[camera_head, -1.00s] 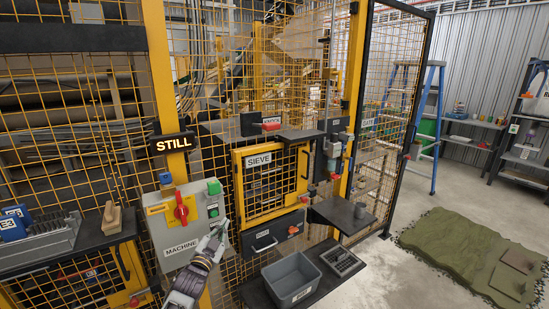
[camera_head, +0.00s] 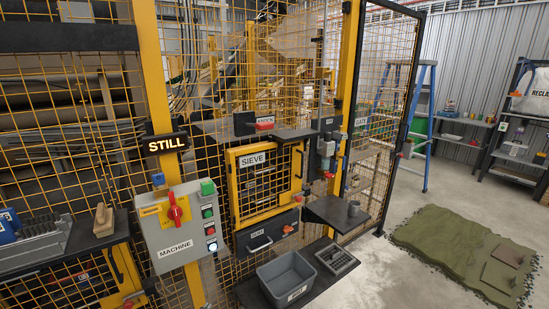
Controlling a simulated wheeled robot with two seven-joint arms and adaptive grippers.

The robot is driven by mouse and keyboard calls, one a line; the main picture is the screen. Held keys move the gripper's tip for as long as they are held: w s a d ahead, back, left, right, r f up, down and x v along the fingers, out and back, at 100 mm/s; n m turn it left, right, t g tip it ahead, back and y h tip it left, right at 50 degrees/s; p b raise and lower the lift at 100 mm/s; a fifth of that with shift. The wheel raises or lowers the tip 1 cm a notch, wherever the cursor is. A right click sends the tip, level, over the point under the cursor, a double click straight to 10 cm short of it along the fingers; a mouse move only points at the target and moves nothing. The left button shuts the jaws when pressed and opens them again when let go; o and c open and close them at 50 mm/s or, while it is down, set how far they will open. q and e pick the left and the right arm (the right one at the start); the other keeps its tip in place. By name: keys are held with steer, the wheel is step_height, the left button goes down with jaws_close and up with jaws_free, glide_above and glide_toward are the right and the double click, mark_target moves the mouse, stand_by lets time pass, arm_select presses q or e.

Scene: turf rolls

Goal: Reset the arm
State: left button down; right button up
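Neither of my arms nor grippers shows in the head view now. The grey machine box (camera_head: 180,228) hangs on the yellow post, with a red rotary switch (camera_head: 177,212) on a yellow plate and a column of small buttons. The lowest button (camera_head: 213,247) is lit white. The sign (camera_head: 166,143) above reads STILL. The sieve door (camera_head: 262,181) in the yellow frame is shut.
A grey bin (camera_head: 287,279) and a dark slotted tray (camera_head: 337,258) stand on the low shelf. Green turf (camera_head: 455,245) lies on the floor at right. A blue ladder (camera_head: 422,125) stands behind the open mesh gate.

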arm_select(q)
steer(key=s+a+f+n+g, duration=0.15)
steer(key=s+f+g, duration=0.45)
steer(key=s+f, duration=1.9)
steer(key=s+d+f+g, duration=0.1)
steer(key=s+f+g, duration=0.1)
steer(key=s, duration=1.4)
steer(key=s+d+f+g, duration=0.1)
steer(key=s+f, duration=0.4)
steer(key=s, duration=1.1)
steer(key=shift+s+d+g+y, duration=0.3)
steer(key=shift+d+g, duration=0.1)
steer(key=shift+g, duration=0.4)
steer(key=shift+s, duration=0.1)
